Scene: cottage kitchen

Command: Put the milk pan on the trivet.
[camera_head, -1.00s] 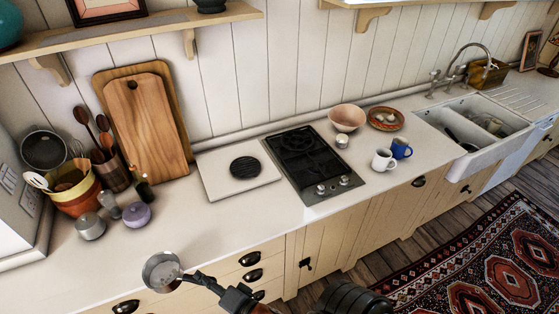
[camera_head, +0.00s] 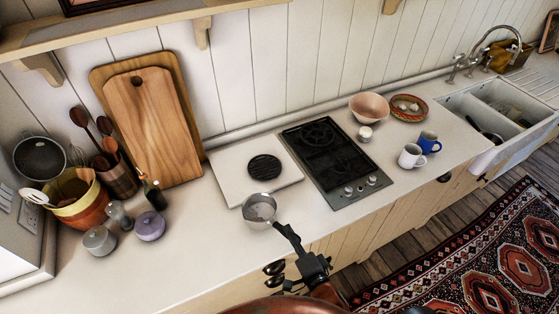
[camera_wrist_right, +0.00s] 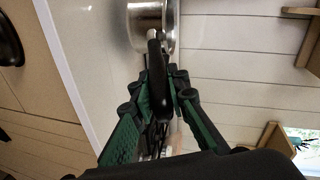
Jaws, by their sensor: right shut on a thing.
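The milk pan (camera_head: 260,209) is a small silver pan with a dark handle. It is just in front of the white board, near the counter's front edge. The black round trivet (camera_head: 264,168) lies on the white board, behind the pan, with nothing on it. My right gripper (camera_head: 303,258) is shut on the pan's handle, in front of the counter. In the right wrist view the pan (camera_wrist_right: 148,28) shows at the top, with its handle between the fingers. I cannot tell whether the pan touches the counter. My left gripper is not in view.
The white board (camera_head: 231,173) lies beside the black hob (camera_head: 334,160). Right of the hob stand a white mug (camera_head: 410,156), a blue mug (camera_head: 429,143) and a pink bowl (camera_head: 369,106). Lidded pots and a bottle (camera_head: 153,194) stand left. The front left counter is clear.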

